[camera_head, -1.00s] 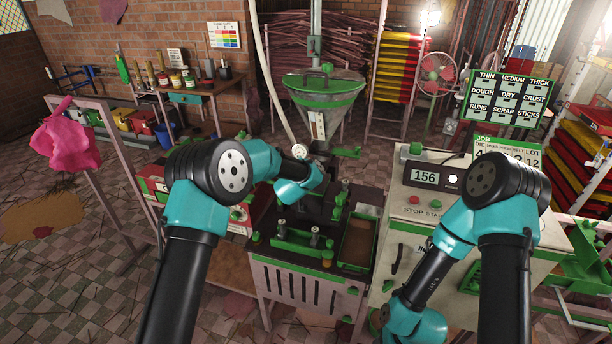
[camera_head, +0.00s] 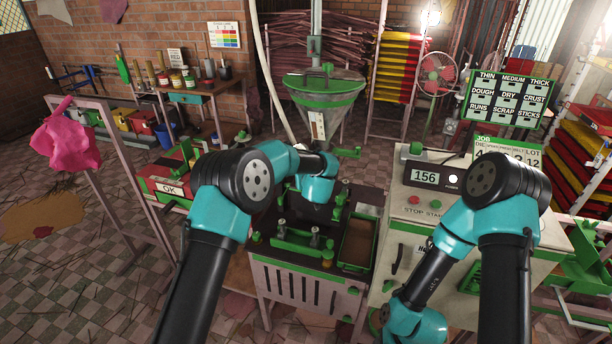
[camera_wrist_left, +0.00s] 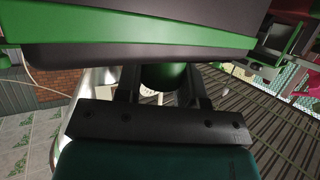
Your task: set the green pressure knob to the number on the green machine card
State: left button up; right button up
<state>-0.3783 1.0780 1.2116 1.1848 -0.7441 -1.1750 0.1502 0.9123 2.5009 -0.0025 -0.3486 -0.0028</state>
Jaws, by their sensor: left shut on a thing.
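The green pressure knob (camera_wrist_left: 163,77) shows in the left wrist view as a dark green cylinder below a wide green and black machine part. My left gripper (camera_wrist_left: 162,90) has one finger on each side of it and is shut on it. The knob's scale or pointer does not show. In the head view my left wrist hides the gripper and knob. The green job card (camera_head: 510,152) stands at the right, headed JOB; my right arm covers part of its number row, and I cannot read the pressure number. My right gripper is out of sight.
The green extruder bench (camera_head: 310,275) stands below my left wrist, with a hopper (camera_head: 325,110) behind it. A control box with a display reading 156 (camera_head: 425,177) is at the right. A red box marked OK (camera_head: 172,189) is at the left.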

pick_arm(q)
jog(key=shift+n+y, duration=0.6)
jog(key=shift+y, duration=0.1)
jog(key=o, duration=0.9)
jog(key=shift+s, duration=0.1)
jog(key=v, duration=1.1)
jog(key=shift+s+d+r, duration=0.1)
jog(key=shift+s+r, duration=0.2)
jog(key=shift+r, duration=0.05)
